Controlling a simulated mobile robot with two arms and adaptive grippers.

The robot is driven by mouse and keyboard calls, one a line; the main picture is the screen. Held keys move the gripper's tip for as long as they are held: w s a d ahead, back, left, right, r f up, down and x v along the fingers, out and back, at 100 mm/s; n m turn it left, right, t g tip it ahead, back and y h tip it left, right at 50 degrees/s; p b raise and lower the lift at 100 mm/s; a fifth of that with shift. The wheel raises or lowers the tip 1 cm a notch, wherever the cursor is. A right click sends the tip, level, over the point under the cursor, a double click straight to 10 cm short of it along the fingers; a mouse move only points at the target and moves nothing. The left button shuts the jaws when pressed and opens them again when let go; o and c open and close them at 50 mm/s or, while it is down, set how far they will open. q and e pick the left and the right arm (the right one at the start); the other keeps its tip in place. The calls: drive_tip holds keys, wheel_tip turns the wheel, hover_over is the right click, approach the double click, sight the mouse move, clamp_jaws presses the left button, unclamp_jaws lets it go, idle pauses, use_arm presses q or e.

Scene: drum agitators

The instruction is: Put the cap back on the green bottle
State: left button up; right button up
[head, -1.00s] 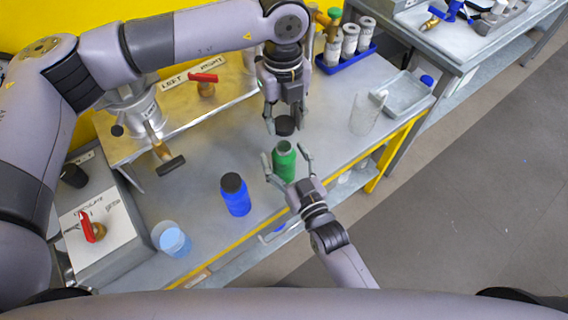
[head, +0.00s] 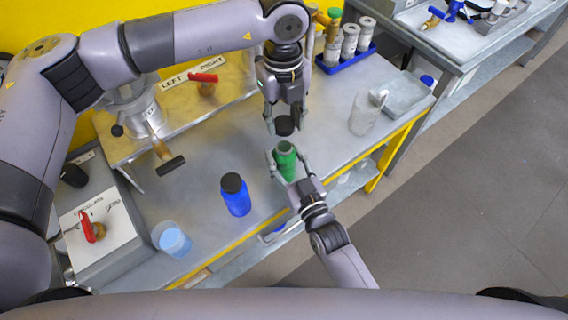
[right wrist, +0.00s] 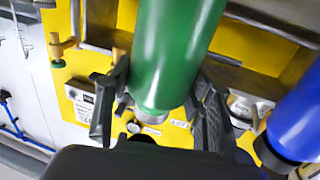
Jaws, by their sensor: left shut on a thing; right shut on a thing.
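The green bottle (head: 285,162) stands out near the table's front edge with its open neck facing up. My right gripper (head: 286,156) is shut on the green bottle. In the right wrist view the green bottle (right wrist: 175,55) sits between the fingers of my right gripper (right wrist: 163,100). My left gripper (head: 285,122) points down and is shut on the black cap (head: 284,126). The cap is held just above the bottle's mouth, apart from it.
A blue bottle (head: 235,195) with a dark cap stands to the left. A light blue cup (head: 174,241) and a clear jug (head: 366,113) stand on the table. A blue rack (head: 346,59) with containers is at the back.

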use_arm(q)
hover_over(284, 141)
drive_tip(key=s, duration=0.2)
drive_tip(key=shift+w+f, duration=0.2)
drive_tip(key=shift+f, duration=2.3)
drive_tip(key=shift+f, duration=0.85)
drive_tip(key=shift+f, duration=0.6)
